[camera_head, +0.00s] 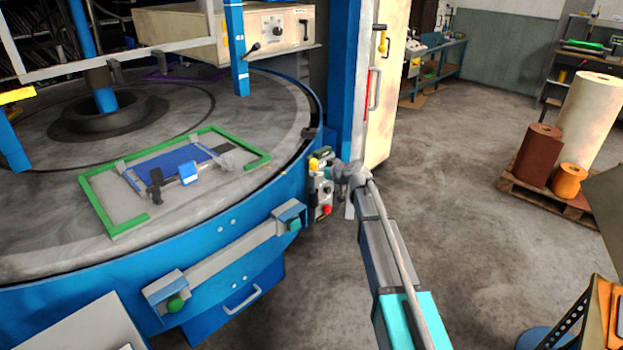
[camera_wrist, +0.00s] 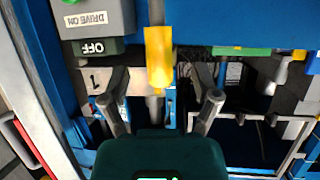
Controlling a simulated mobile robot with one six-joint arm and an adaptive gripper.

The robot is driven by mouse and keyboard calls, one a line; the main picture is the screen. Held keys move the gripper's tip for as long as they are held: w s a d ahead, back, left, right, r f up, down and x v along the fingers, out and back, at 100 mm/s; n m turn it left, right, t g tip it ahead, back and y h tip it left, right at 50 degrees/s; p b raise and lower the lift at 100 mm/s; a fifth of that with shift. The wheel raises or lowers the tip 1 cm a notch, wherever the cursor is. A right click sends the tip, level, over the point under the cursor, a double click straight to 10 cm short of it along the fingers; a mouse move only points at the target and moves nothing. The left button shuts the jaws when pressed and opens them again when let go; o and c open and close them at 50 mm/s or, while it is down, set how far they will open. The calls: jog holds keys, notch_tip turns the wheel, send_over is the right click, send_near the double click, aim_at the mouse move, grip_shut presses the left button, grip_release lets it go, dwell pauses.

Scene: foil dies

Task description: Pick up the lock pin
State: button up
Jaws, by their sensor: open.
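A yellow part with a grey stem below it, which looks like the lock pin (camera_wrist: 158,55), shows in the upper middle of the wrist view. My gripper (camera_wrist: 160,75) is open, with one finger on each side of this part. Whether either finger touches it cannot be told. In the head view my gripper (camera_head: 345,174) is beside the blue machine's side, near a small control box. A yellow spot there (camera_head: 314,164) may be the same pin; it is too small to be sure.
A grey box labelled DRIVE ON and OFF (camera_wrist: 92,18) is close by at the upper left. The round turntable (camera_head: 45,205) carries a green frame (camera_head: 112,229) and a blue plate. A pallet with rolls (camera_head: 545,196) stands right; the floor between is clear.

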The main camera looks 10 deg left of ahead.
aim_at(316, 170)
jog(key=shift+b+x, duration=0.8)
jog(key=shift+x, duration=1.45)
jog(key=shift+d+f, duration=0.1)
grip_shut()
